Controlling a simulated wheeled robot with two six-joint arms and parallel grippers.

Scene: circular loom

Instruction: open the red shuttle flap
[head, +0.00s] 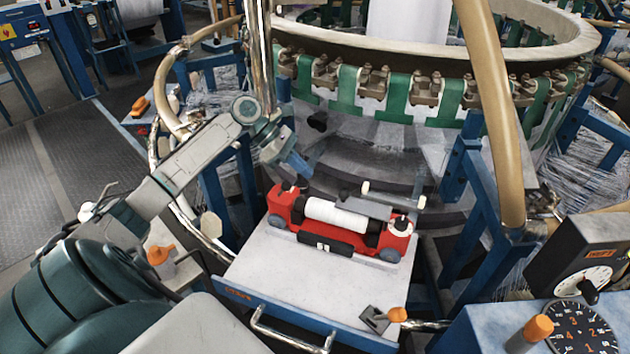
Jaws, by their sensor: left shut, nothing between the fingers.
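The red shuttle (283,208) lies on the pale tray (290,290) in the middle of the head view. A white bobbin (338,218) sits in it lengthwise. A grey flap-like plate (363,207) shows at its back right side; I cannot tell whether it is the flap or how far it stands open. My left gripper (300,174) is above and behind the shuttle's left end, pointing down to the right. It is shut and empty, and seems apart from the shuttle. My right gripper is not in view.
The loom's round rim with green straps (397,98) stands behind the tray. A tan curved tube (497,110) and blue frame posts (483,215) are to the right. A dial panel (575,335) is at the lower right. The tray's front part is mostly bare.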

